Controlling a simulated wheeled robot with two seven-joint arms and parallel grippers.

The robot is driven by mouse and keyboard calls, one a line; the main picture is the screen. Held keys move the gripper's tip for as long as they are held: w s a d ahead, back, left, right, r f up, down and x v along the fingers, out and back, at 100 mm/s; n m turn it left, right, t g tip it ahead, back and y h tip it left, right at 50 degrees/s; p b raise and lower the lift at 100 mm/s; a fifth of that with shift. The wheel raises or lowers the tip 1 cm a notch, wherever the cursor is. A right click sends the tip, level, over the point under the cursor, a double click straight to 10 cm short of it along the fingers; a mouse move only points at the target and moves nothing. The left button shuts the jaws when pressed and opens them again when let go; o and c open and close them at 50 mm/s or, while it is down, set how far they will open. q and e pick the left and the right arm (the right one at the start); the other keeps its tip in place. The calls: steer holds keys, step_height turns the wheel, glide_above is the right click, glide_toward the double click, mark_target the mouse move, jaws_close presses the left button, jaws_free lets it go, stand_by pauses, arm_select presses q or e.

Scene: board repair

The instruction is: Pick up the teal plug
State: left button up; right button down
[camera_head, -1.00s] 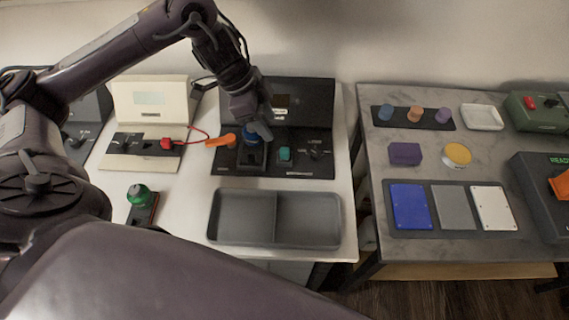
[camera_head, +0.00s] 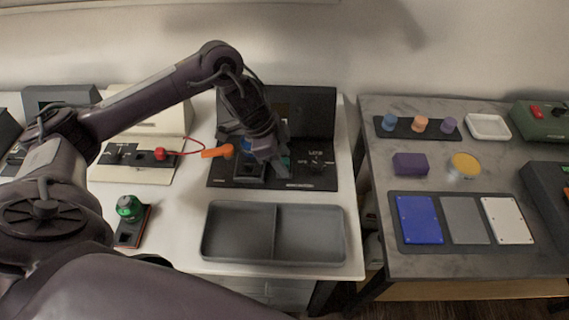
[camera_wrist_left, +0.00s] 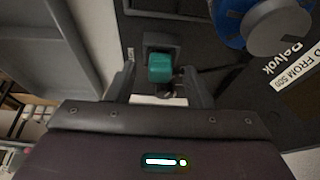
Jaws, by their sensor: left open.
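The teal plug (camera_wrist_left: 160,67) sits in a small dark socket on the black panel (camera_head: 225,175). In the wrist view it lies between the tips of the two fingers of my left gripper (camera_head: 281,169), with a gap on each side. In the head view the gripper is over the panel and hides most of the plug. My left gripper is open and holds nothing. My right gripper does not show.
A blue round part (camera_wrist_left: 231,18) stands beside the plug. An orange handle (camera_head: 217,152) is at the panel's left. A grey two-compartment tray (camera_head: 238,262) lies in front. Blue, orange and purple knobs (camera_head: 419,125) are on the right table.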

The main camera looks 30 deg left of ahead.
arm_select(q)
steer(key=c, duration=0.3)
jaws_close()
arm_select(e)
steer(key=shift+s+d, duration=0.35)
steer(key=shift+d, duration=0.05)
arm_select(q)
steer(key=shift+r, duration=0.15)
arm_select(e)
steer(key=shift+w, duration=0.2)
